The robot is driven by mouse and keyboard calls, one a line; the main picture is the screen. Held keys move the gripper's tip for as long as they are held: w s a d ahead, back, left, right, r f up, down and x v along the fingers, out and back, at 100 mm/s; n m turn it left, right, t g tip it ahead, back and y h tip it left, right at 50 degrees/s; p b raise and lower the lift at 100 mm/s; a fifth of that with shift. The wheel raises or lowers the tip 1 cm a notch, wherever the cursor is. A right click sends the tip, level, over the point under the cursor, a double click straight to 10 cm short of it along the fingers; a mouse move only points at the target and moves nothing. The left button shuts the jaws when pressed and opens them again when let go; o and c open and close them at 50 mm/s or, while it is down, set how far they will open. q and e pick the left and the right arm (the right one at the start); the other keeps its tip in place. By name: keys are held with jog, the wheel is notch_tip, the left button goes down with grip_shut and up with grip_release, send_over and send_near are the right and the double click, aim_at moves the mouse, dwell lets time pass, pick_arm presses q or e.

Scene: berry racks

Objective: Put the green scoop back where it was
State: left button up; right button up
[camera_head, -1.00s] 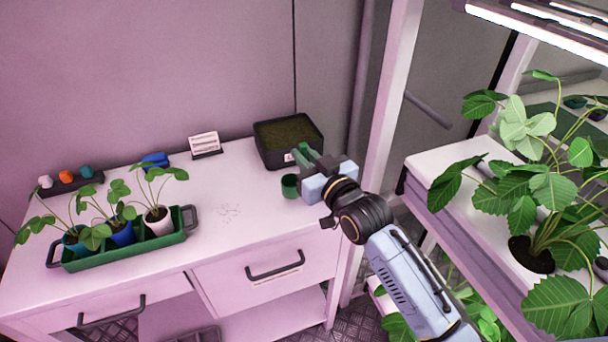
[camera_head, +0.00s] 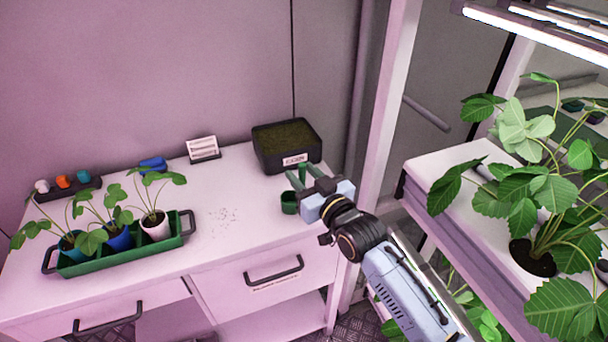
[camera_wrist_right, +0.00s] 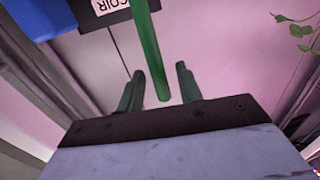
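The green scoop has a slim upright handle (camera_head: 303,171) and a dark green cup-like part (camera_head: 289,203), apparently its bowl, at the right end of the white bench, in front of the coir box. My right gripper (camera_head: 304,177) has its fingers on both sides of the handle. In the right wrist view the handle (camera_wrist_right: 151,50) passes between the two green fingers (camera_wrist_right: 158,84), with a clear gap to the right finger, so the gripper looks open. Whether the left finger touches is unclear. The scoop's lower end is hidden in that view. My left gripper is not in view.
A black box of coir (camera_head: 287,147) stands behind the gripper. A green planter (camera_head: 130,253) with small plants is at left. A blue object (camera_head: 153,164), a sign (camera_head: 203,149) and dark specks (camera_head: 225,215) are on the bench (camera_head: 235,185). A plant rack (camera_head: 450,165) stands right.

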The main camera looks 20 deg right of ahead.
jog(key=shift+s+r, duration=0.15)
jog(key=v, duration=1.1)
jog(key=shift+s, duration=0.3)
jog(key=shift+d, duration=0.1)
notch_tip(320, 180, down, 18)
jog(key=s+d+g+h, duration=0.2)
jog(key=g, duration=0.2)
jog(key=s+f+g, duration=0.3)
jog(key=s+f, duration=0.2)
jog(key=f, duration=0.5)
jog(key=s+f+g, duration=0.2)
jog(key=s+f, duration=0.3)
jog(key=f, duration=0.4)
jog(key=s+f+g, duration=0.2)
jog(key=s+f, duration=0.3)
jog(key=s, duration=0.3)
jog(key=s+d+f+g+h, duration=0.1)
jog(key=s+f+g, duration=0.2)
jog(key=s, duration=0.6)
jog(key=s+d+f+g, duration=0.1)
jog(key=s+f+g, duration=0.1)
jog(key=s+f, duration=0.5)
jog(key=shift+s+g+h, duration=0.3)
jog(key=shift+s+h, duration=0.1)
jog(key=shift+s, duration=0.75)
